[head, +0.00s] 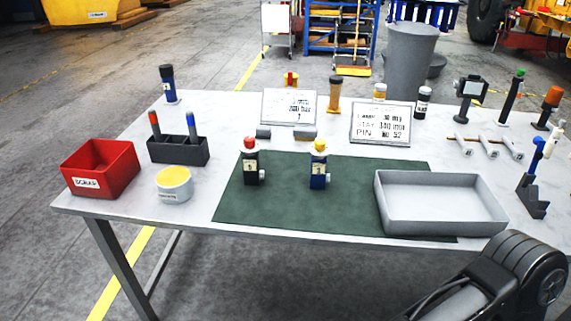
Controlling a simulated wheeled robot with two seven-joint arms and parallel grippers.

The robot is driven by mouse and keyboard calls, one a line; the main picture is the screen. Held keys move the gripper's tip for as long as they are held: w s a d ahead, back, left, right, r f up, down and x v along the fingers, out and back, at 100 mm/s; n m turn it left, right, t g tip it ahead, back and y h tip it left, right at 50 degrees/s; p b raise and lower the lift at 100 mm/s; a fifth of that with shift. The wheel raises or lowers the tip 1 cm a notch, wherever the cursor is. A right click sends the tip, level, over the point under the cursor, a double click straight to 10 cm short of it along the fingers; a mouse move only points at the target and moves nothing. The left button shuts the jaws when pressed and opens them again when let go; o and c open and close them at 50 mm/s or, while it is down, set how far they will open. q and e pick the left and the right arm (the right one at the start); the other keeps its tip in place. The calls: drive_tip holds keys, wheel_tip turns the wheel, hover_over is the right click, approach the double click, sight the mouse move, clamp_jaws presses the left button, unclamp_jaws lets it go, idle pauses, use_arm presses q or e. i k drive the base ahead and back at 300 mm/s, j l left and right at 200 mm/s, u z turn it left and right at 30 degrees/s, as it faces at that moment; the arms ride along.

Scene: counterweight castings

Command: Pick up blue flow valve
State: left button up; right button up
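A small valve with a blue body and a yellow knob (319,166) stands upright on the green mat (380,185), and a pale label shows on its front. A similar valve with a black body and a red knob (250,163) stands to its left, near the mat's left edge. The two are apart, with bare mat between them. Neither of my grippers is in view. Only a dark link of my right arm shows at the bottom right, in front of the table.
A grey tray (440,222) covers the mat's right end. A red scrap bin (100,167), a yellow-topped tub (174,185) and a dark holder (178,150) stand at left. Two sign plates (381,124) stand behind the mat. The mat's front is clear.

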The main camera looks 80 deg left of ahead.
sight(319, 177)
drive_tip(key=u, duration=2.65)
